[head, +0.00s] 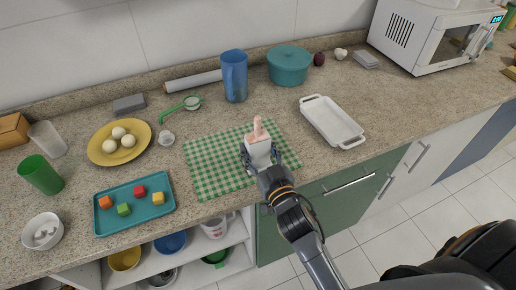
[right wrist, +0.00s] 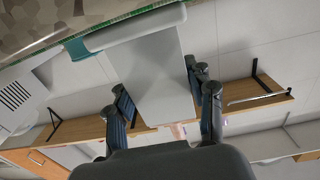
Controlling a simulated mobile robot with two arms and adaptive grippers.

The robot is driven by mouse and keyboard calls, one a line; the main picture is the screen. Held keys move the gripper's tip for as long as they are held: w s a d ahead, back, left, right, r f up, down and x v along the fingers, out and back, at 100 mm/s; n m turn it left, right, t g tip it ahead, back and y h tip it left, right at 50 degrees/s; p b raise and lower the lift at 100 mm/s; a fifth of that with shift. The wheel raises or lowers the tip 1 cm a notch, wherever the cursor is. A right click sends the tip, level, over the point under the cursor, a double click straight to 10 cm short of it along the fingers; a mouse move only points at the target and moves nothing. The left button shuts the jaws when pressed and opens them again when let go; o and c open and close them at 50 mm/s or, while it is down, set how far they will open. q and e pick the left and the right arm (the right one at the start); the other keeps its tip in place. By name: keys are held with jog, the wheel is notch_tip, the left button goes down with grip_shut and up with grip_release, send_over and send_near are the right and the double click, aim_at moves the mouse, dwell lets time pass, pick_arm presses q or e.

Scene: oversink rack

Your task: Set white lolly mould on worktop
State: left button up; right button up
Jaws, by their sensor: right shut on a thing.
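The white lolly mould (head: 258,154) is upright with a pale pink top, over the green checked cloth (head: 210,162) on the worktop. My right gripper (head: 261,162) is shut on its sides, one finger on each side. In the right wrist view, the pale mould (right wrist: 155,65) fills the space between the fingers of my right gripper (right wrist: 163,97). I cannot tell whether its base touches the cloth. My left gripper is not in view.
A white tray (head: 316,105) stands right of the cloth on the speckled worktop (head: 400,110). A teal tray with coloured cubes (head: 165,209) lies left. A blue jug (head: 234,82) and teal pot (head: 289,70) stand behind. Bare worktop lies between cloth and white tray.

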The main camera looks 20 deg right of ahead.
jog(key=shift+f, duration=0.1)
jog(key=o, duration=1.2)
jog(key=shift+s, duration=0.1)
